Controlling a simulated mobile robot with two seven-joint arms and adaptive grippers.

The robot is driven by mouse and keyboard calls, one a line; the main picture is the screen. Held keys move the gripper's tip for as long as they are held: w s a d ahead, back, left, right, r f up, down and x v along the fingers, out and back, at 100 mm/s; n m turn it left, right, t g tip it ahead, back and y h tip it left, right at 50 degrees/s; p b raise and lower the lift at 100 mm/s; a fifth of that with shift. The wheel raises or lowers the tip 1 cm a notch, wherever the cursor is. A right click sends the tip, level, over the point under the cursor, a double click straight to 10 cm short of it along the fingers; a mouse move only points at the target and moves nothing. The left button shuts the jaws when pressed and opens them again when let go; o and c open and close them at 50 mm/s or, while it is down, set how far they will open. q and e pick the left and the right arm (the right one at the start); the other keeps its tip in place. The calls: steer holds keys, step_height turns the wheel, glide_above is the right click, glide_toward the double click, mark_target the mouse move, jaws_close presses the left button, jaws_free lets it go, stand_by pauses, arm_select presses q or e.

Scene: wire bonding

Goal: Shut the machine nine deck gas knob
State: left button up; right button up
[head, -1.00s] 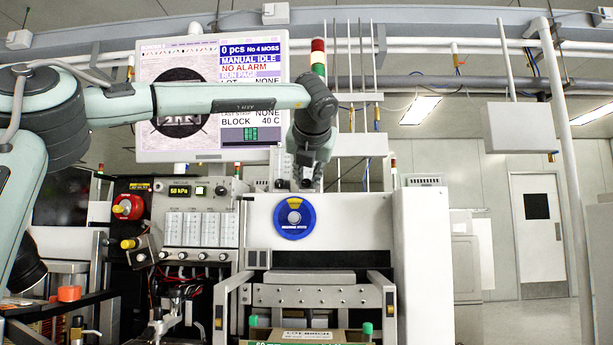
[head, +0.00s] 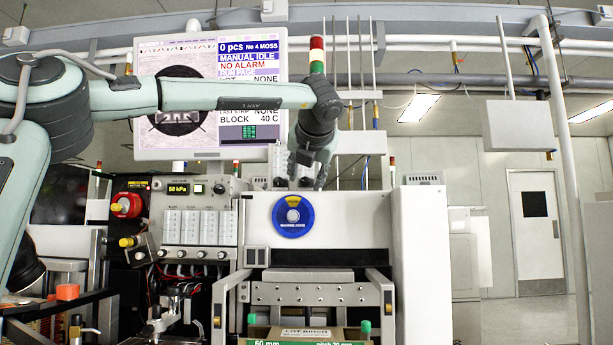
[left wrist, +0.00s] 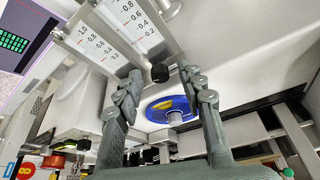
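My left gripper (head: 307,181) hangs fingers-down in front of the top of the white machine, above its blue round disc (head: 293,216). In the left wrist view the gripper (left wrist: 161,82) is open, with a finger on each side of a small black knob (left wrist: 160,72). The knob sits at the bottom of a scaled flow meter (left wrist: 133,24); a second meter (left wrist: 92,40) stands to its left. I see gaps between the knob and the fingers. In the head view this knob cannot be made out. My right gripper is not in view.
A large monitor (head: 150,60) and a red-green signal tower (head: 317,55) stand behind my left arm. A slanted white pole (head: 570,170) and open floor are at the right.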

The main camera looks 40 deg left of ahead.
arm_select(q)
steer(key=shift+r, duration=0.1)
steer(key=v, duration=1.2)
